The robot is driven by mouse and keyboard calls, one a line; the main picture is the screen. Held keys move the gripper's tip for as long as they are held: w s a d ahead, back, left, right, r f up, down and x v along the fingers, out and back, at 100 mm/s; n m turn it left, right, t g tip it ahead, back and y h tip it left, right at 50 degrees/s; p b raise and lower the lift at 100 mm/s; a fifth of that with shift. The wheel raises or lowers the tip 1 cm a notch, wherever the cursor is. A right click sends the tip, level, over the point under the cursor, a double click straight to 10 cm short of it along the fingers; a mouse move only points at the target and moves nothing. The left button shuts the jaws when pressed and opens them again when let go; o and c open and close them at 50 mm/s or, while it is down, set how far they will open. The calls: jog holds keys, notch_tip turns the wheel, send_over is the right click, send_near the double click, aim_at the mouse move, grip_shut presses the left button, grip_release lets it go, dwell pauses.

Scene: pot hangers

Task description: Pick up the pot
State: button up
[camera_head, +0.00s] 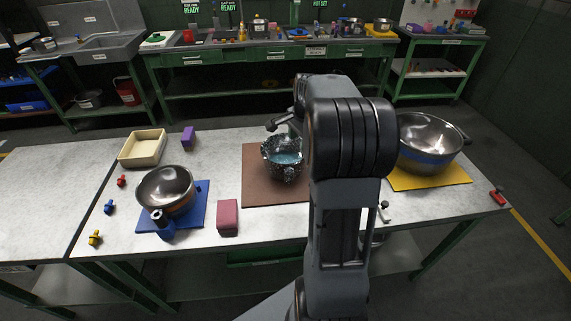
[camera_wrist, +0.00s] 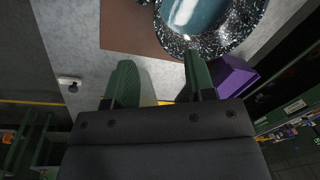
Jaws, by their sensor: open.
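Three pots stand on mats on the table. A black-and-white speckled pot (camera_head: 283,172) with a blue inside is on a brown mat (camera_head: 263,198), partly hidden by my arm. A steel pot (camera_head: 165,186) with a copper-coloured band is on a blue mat (camera_head: 200,205) at the left. A large steel pot (camera_head: 425,146) with a blue band is on a yellow mat (camera_head: 430,180) at the right. My gripper (camera_wrist: 160,62) is open with nothing between its fingers. In the wrist view the speckled pot's rim (camera_wrist: 235,35) is just beyond the right fingertip; contact cannot be told.
A cream tray (camera_head: 143,149) and a purple block (camera_head: 188,137) are at the back left. A pink block (camera_head: 228,216) stands near the front edge. Small red (camera_head: 121,181), blue (camera_head: 109,207) and yellow (camera_head: 94,238) pieces lie at the left. A purple block (camera_wrist: 232,76) shows beside the right finger.

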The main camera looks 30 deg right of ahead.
aim_at(298, 160)
jog(key=shift+m, duration=0.3)
jog(key=f, duration=0.5)
jog(key=w+d+f, duration=0.1)
jog(key=f, duration=0.2)
jog(key=shift+w, duration=0.1)
jog(key=shift+w+f+p, duration=0.1)
jog(key=shift+w+f, duration=0.1)
jog(key=shift+f, duration=0.85)
jog(key=shift+w+f+p, duration=0.15)
jog(key=shift+f, duration=0.9)
jog(key=shift+w+f+p, duration=0.1)
jog(key=shift+w+f, duration=0.1)
jog(key=shift+f, duration=0.85)
jog(key=shift+c, duration=0.3)
grip_shut()
jog(key=shift+r, duration=0.1)
